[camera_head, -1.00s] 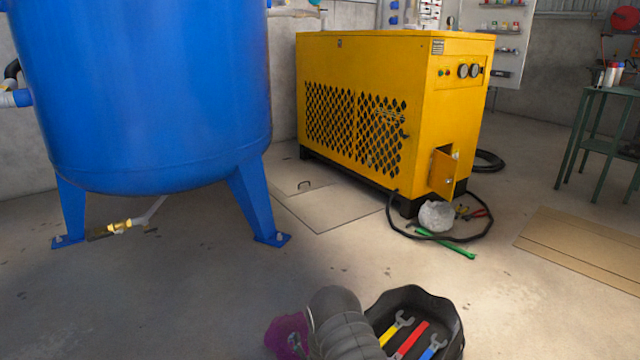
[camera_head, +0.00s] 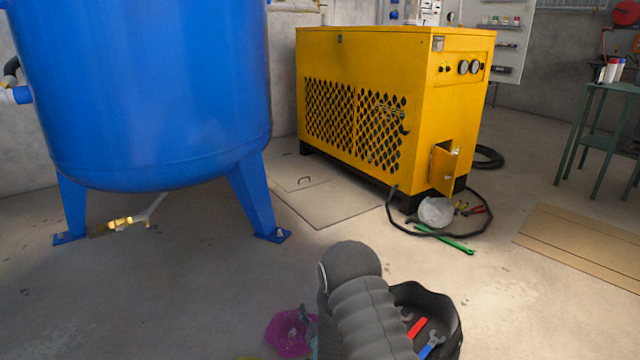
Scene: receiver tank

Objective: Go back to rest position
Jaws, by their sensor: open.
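My grey ribbed arm (camera_head: 368,310) rises from the bottom centre, with its rounded bend at the top and a darker link going down on its left side. My gripper cannot be made out; it is below the picture edge or hidden behind the arm. A black tool tray (camera_head: 452,316) is just right of the arm and partly covered by it. A red-handled tool (camera_head: 417,327) and a blue wrench (camera_head: 432,345) show in it. A purple item (camera_head: 285,332) is left of the arm, with a small greyish piece over it that I cannot identify.
A blue tank (camera_head: 150,100) on legs stands at left, with a brass valve (camera_head: 125,222) underneath. A yellow machine (camera_head: 370,60) stands behind, its small door open. A black hose, a green tool (camera_head: 455,244) and a pale lump (camera_head: 435,211) lie before it. The middle floor is clear.

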